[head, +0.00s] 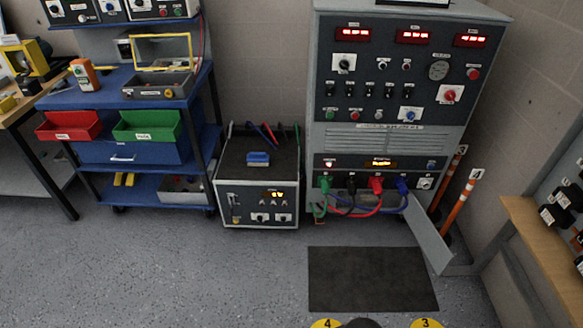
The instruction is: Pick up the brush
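A small blue block-shaped thing with a paler lower edge, which looks like the brush (258,157), lies on the dark top of a low grey test unit (229,171). It lies near the middle of that top, apart from the leads behind it. It is too small to make out bristles clearly. Neither of my grippers is in the head view.
A tall grey control cabinet (386,135) with plugged cables and an open lower door (428,235) stands right of the unit. A blue shelf cart (160,92) stands left. A dark mat (372,279) lies before the cabinet. The floor (180,270) before the unit is clear.

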